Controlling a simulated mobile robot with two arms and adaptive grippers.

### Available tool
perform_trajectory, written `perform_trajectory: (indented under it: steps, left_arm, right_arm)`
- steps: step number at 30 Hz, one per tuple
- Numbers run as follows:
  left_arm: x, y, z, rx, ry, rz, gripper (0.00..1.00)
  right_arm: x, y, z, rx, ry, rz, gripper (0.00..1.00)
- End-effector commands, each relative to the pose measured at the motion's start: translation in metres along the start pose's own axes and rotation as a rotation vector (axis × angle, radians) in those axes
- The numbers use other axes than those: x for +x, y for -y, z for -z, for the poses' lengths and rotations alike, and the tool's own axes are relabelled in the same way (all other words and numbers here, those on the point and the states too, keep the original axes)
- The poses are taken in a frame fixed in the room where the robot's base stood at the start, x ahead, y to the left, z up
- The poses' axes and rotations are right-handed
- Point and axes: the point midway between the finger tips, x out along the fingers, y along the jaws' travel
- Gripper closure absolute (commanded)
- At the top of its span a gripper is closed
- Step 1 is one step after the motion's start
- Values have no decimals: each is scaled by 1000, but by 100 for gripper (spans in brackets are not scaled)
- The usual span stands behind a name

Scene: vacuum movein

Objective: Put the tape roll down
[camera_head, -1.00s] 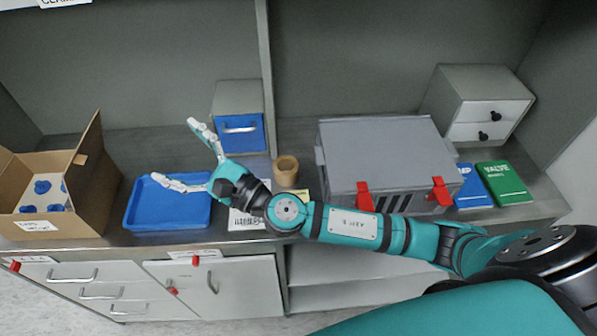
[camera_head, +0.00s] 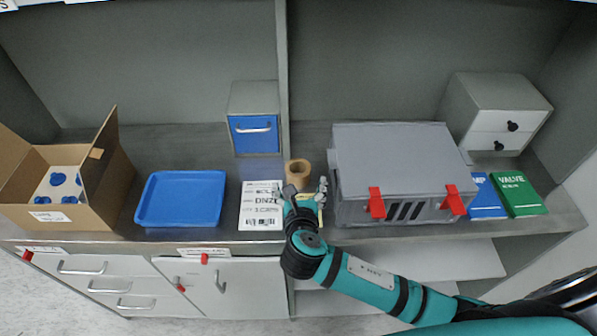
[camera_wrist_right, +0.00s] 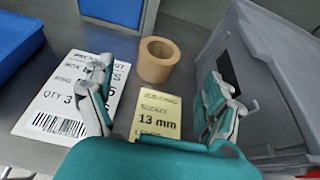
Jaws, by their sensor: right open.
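The tan tape roll (camera_head: 298,173) stands on the counter between the white label sheet and the grey case. It also shows in the right wrist view (camera_wrist_right: 158,58), beyond my fingertips and apart from them. My right gripper (camera_head: 304,190) is open and empty just in front of the roll, with its fingers spread over the yellow card. In the right wrist view the gripper (camera_wrist_right: 165,85) has one finger over the white sheet and the other beside the grey case. My left gripper is out of view.
A grey case (camera_head: 400,160) with red latches stands close on the right. A cardboard box (camera_head: 107,180) is far left; blue and green books (camera_head: 517,193) lie right.

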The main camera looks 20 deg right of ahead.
Motion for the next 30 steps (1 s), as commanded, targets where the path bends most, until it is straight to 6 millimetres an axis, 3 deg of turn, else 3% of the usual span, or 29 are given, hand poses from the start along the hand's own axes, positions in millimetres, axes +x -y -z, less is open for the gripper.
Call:
perform_trajectory:
  steps: [6,14,21,30]
  left_arm:
    - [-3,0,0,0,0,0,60]
    - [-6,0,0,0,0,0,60]
    - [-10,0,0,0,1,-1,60]
    - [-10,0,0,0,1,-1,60]
  right_arm:
    - [40,0,-1,0,1,1,13]
    - [58,0,0,1,1,1,13]
    - [92,-1,4,0,1,1,13]
    - [103,-1,5,1,0,-2,13]
